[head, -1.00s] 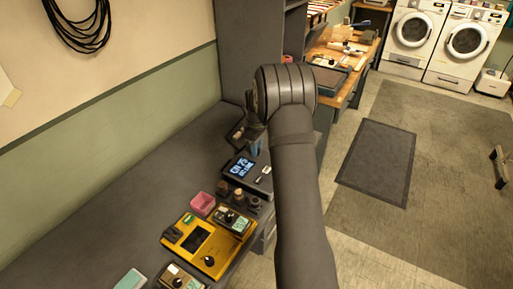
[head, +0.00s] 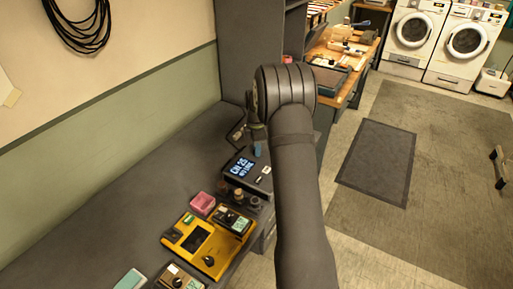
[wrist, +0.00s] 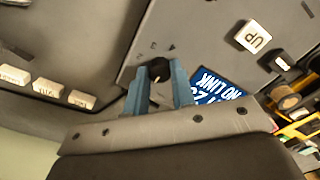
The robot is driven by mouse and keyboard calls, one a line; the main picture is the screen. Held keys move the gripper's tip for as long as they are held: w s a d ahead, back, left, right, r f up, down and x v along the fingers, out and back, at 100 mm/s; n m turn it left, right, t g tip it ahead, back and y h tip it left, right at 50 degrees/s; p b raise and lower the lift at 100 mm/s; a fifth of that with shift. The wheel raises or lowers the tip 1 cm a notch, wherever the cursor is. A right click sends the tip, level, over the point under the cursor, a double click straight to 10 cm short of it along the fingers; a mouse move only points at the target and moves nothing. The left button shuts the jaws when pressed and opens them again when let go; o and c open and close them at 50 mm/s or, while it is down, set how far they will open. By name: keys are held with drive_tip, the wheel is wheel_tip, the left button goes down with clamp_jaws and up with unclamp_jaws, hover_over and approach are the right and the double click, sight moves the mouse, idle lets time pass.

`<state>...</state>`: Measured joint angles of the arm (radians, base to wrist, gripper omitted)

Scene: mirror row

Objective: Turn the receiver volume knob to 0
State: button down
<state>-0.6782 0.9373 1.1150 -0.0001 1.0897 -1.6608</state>
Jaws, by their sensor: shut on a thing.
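The receiver is a dark box with a lit blue screen (head: 240,167) reading "CH 25" and what looks like "NO LINK" below. In the wrist view part of the screen (wrist: 215,88) shows upside down behind my right finger. A small round black knob (wrist: 159,67) sits on the grey panel, with faint marks around it and a pale line on it. My gripper (wrist: 159,82) has its two blue fingers on either side of this knob and is shut on it. In the head view the gripper (head: 257,149) is just beyond the screen, and the knob is hidden.
Several white buttons (wrist: 48,89) line another grey unit. A pink box (head: 202,203) and yellow device (head: 208,246) stand nearer on the grey bench (head: 110,215).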

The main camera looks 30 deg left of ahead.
idle(0.4)
drive_tip(key=c, duration=1.2)
unclamp_jaws()
drive_tip(key=shift+r, duration=0.1)
wheel_tip(320, 180, up, 17)
drive_tip(key=shift+r, duration=0.2)
drive_tip(key=shift+f, duration=0.15)
wheel_tip(320, 180, down, 17)
drive_tip(key=shift+f, duration=0.15)
